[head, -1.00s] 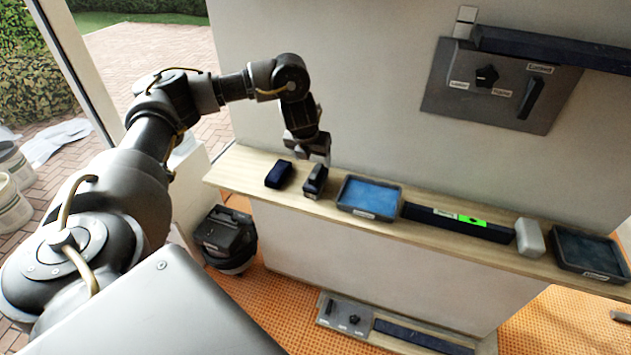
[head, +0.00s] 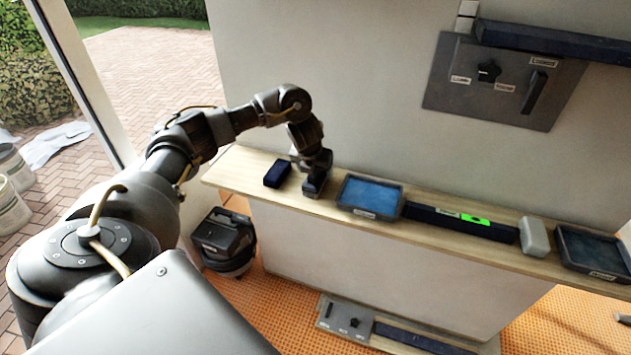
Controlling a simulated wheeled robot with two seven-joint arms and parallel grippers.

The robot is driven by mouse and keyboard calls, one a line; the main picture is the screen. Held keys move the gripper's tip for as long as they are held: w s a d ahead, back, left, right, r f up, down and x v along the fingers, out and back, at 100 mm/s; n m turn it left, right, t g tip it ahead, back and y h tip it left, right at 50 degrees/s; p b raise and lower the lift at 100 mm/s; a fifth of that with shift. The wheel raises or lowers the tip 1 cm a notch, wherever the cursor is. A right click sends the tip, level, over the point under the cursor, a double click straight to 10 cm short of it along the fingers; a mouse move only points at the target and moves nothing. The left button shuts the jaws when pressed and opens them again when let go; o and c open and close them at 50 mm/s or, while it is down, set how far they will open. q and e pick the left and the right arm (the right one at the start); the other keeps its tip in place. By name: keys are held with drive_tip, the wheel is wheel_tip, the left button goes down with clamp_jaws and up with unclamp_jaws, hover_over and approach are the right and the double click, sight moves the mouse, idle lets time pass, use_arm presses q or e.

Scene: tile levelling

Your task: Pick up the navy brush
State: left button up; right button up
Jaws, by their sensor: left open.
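A small dark block with a raised top part, which looks like the navy brush (head: 313,190), stands on the wooden shelf (head: 440,236) left of a blue tray. My left gripper (head: 316,173) points down right over it, open, with its fingers at the block's upper part. The gripper hides most of the top, so I cannot tell whether the fingers touch it. A plain navy block (head: 277,174) lies just to the left, apart from the gripper. My right gripper is not in view.
The blue tray (head: 370,195) is close on the right of the gripper. Further right are a long black box (head: 460,223), a pale block (head: 533,237) and another dark tray (head: 592,250). The wall rises behind the shelf, with a grey panel (head: 500,85).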

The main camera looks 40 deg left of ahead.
use_arm(q)
drive_tip(key=shift+x, duration=1)
drive_tip(key=shift+r, duration=0.1)
drive_tip(key=c, duration=1.1)
drive_tip(key=shift+c, duration=0.2)
